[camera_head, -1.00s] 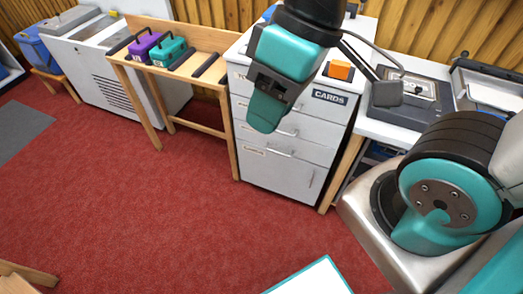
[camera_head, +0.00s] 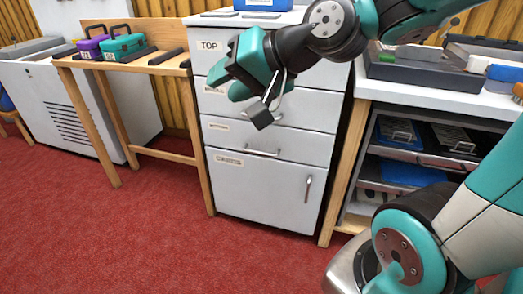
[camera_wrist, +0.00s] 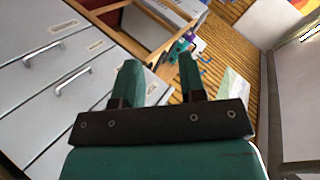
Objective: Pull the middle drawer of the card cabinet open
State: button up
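The white card cabinet (camera_head: 265,195) stands in the head view with its drawers shut. Its front has a top drawer labelled TOP (camera_head: 208,45), a middle drawer (camera_head: 310,140) below it, a lower drawer with a bar handle (camera_head: 262,152), and a door at the bottom. My arm covers part of the upper drawers. My gripper (camera_head: 222,82) is in front of the upper drawers, pointing left. In the wrist view its two teal fingers (camera_wrist: 158,68) are apart with nothing between them. The drawer fronts and two bar handles (camera_wrist: 72,80) show to the left of the fingers, apart from them.
A wooden table (camera_head: 160,68) with a purple and a teal case (camera_head: 122,46) stands left of the cabinet. A white bench (camera_head: 430,95) with trays and open shelves is on the right. The red carpet (camera_head: 130,235) in front is clear.

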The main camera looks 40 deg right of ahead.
jog(key=w+d+f+m+t+h+b, duration=0.1)
jog(key=d+f+m+t+h+b, duration=0.25)
jog(key=d+f+b, duration=0.55)
jog(key=w+d+f+m+t+h+b, duration=0.1)
jog(key=d+f+m+t+h+b, duration=0.15)
jog(key=f+m+b, duration=0.75)
jog(key=w+d+f+n+t+h+b, duration=0.1)
jog(key=d+f+t+h+b, duration=0.35)
jog(key=b, duration=1.05)
jog(key=w+d+y+p, duration=0.1)
jog(key=w+d+p, duration=0.1)
jog(key=w+p, duration=0.6)
jog(key=w+d+r+g+y+p, duration=0.1)
jog(key=w+d+p, duration=0.1)
jog(key=w+p, duration=0.6)
jog(key=shift+w+m+p, duration=0.35)
jog(key=shift+w+p, duration=0.05)
jog(key=shift+p, duration=0.15)
jog(key=shift+y, duration=0.25)
jog(key=shift+c, duration=0.5)
grip_shut()
